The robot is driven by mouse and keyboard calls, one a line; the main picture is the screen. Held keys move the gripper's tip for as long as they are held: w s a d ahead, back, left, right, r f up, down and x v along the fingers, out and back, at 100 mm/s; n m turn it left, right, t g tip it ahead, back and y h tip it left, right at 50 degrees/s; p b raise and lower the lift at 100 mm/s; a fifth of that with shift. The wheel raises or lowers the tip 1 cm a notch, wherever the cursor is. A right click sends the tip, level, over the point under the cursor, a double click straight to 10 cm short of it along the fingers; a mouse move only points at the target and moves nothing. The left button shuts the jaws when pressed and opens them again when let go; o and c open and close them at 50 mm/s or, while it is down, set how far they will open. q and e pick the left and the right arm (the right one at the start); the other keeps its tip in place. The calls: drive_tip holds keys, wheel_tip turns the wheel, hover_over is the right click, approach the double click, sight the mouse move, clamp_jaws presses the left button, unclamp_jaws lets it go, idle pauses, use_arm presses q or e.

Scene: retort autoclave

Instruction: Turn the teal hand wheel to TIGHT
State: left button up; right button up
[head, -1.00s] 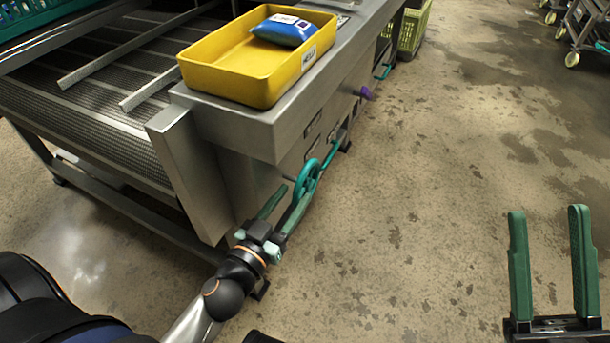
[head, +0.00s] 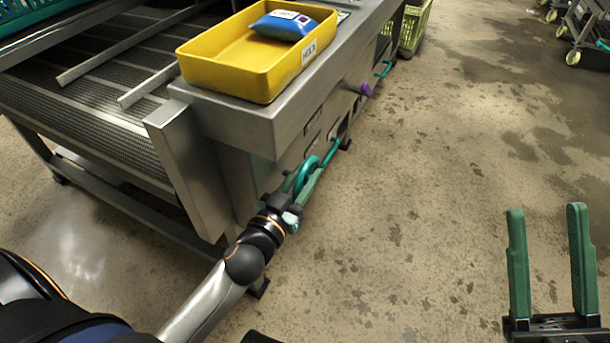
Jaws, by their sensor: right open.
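The teal hand wheel (head: 306,174) sits on the side panel of the grey machine, below the counter edge. My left gripper (head: 303,182) reaches it from the near side, with its green fingers at the wheel's rim. The wrist and fingers hide part of the wheel, and I cannot tell whether the fingers touch or close on the rim. No TIGHT mark is readable. My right gripper (head: 548,225) is open and empty over the floor at the lower right, well away from the wheel.
A yellow tray (head: 225,78) holding a blue packet (head: 285,25) stands on the machine's counter above the wheel. A purple knob (head: 366,89) and a teal handle (head: 384,69) stick out further along the panel. A green crate (head: 414,28) stands beyond.

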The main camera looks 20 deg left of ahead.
use_arm(q)
drive_tip(key=c, duration=0.4)
drive_tip(key=shift+d, duration=0.1)
clamp_jaws()
drive_tip(key=shift+d, duration=0.1)
